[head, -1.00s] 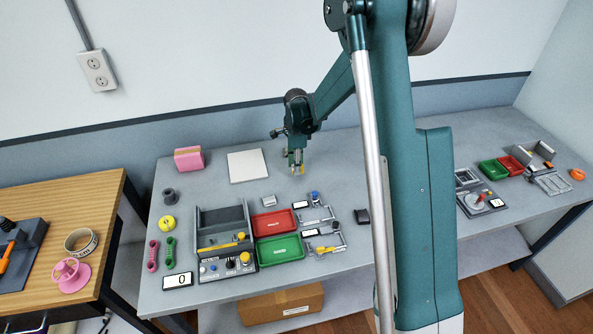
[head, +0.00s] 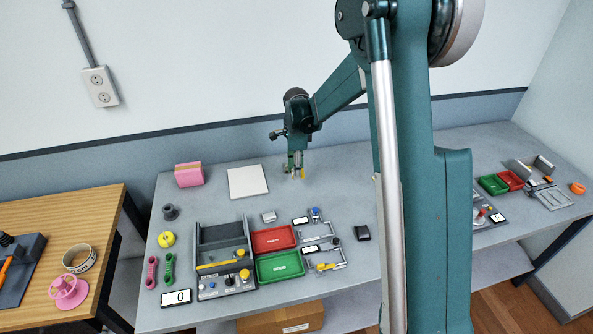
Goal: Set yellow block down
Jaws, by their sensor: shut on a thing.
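My gripper (head: 296,174) points down over the back part of the grey table, right of the white square plate (head: 248,182). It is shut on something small. Yellow shows at its fingertips, which fits the yellow block, but the block is too small here to tell clearly from the fingers. I cannot tell whether it touches the table.
A pink block (head: 189,175) stands at the back left. A grey bin (head: 222,233), a red tray (head: 273,239) and a green tray (head: 279,268) stand nearer the front. A black box (head: 362,233) is at right. The table around my gripper is clear.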

